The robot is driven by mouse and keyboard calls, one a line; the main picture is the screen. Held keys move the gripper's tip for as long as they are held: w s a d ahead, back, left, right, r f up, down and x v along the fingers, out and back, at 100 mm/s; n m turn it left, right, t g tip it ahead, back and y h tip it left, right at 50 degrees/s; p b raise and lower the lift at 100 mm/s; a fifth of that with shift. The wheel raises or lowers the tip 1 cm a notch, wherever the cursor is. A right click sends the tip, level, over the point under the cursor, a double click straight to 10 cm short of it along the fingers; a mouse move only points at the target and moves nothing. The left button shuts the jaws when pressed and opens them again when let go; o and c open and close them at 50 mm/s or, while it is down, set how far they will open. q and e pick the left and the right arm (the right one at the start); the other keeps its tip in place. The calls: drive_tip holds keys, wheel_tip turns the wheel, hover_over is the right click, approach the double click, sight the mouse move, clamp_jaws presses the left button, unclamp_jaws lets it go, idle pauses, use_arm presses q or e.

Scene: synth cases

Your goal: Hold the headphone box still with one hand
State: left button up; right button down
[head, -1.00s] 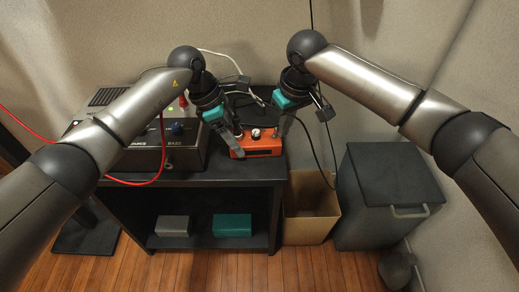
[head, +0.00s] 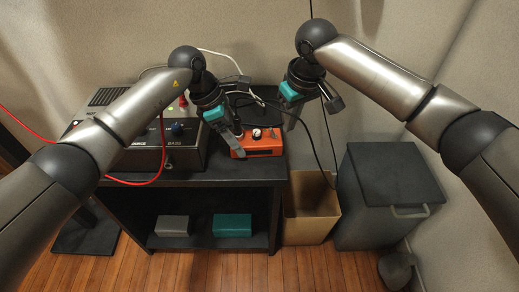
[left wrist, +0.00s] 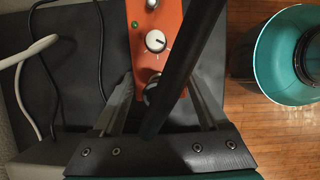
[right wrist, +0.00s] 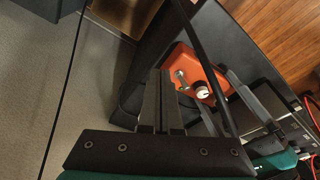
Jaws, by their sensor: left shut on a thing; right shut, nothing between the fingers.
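The headphone box (head: 262,145) is a small orange unit with a white-topped knob, on the right end of the black shelf unit's top. My left gripper (head: 236,138) is shut on the box from the left. In the left wrist view its fingers stand on both sides of the orange box (left wrist: 158,55), which shows a knob, a green light and a metal socket. My right gripper (head: 288,126) is shut and empty, up and to the right of the box, apart from it. The right wrist view shows its closed fingers (right wrist: 160,75) with the orange box (right wrist: 200,70) beyond.
A grey amplifier (head: 185,150) with a red cable stands to the left on the black shelf unit (head: 215,178). Black and white cables run behind the box. A cardboard bin (head: 308,220) and a dark lidded bin (head: 390,190) stand on the floor at right.

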wheel_tip(320, 180, up, 6)
idle(0.6)
drive_tip(key=shift+r, duration=0.1)
use_arm(q)
drive_tip(key=o, duration=1.4)
drive_tip(key=shift+o, duration=0.2)
drive_tip(key=v, duration=1.2)
wheel_tip(320, 180, up, 10)
drive_tip(key=p, duration=0.8)
use_arm(e)
wheel_tip(320, 180, up, 8)
